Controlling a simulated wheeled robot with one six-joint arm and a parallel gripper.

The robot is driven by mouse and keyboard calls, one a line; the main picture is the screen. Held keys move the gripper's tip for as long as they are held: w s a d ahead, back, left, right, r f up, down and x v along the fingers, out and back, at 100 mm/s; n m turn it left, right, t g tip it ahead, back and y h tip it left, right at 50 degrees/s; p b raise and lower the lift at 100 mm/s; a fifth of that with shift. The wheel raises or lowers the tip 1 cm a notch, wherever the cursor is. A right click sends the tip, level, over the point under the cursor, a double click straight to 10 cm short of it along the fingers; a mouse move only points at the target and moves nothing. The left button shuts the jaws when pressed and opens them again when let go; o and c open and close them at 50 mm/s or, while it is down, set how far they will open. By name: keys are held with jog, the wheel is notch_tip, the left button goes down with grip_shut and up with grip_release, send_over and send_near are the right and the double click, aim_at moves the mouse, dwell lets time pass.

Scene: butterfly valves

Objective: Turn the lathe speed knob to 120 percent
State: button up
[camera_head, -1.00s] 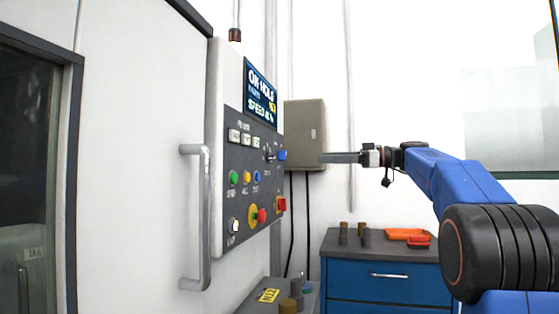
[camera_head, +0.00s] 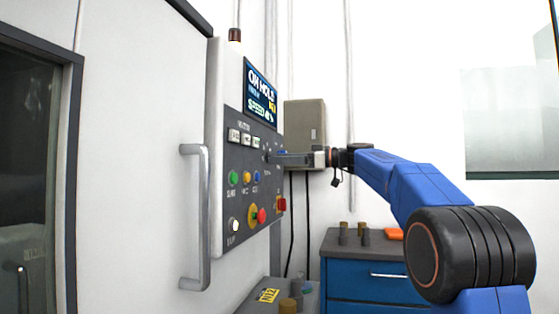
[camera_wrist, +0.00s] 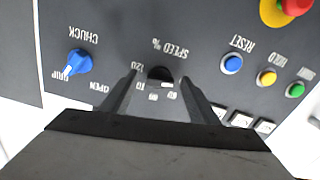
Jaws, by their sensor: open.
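The black speed knob (camera_wrist: 160,74) sits on the dark panel under the upside-down label "SPEED %" in the wrist view. A small white mark shows at its lower edge, and "120" is printed to its left. My gripper (camera_wrist: 159,79) is open, with one finger on each side of the knob; I cannot tell whether either touches it. In the head view my gripper (camera_head: 270,158) reaches the panel from the right, and the knob is hard to make out behind its tips. The lathe's control panel (camera_head: 244,205) carries a screen (camera_head: 260,92) with a blurred speed value.
A blue chuck knob (camera_wrist: 79,62) lies left of the speed knob in the wrist view, and a blue reset button (camera_wrist: 232,64) lies right. A red-and-yellow button (camera_head: 258,215) sits lower on the panel. A door handle (camera_head: 196,215) and blue cabinet (camera_head: 368,280) stand nearby.

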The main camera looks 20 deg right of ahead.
jog(key=shift+w+a, duration=0.2)
jog(key=shift+a, duration=0.2)
jog(key=c, duration=1.1)
jog(key=shift+o, duration=0.2)
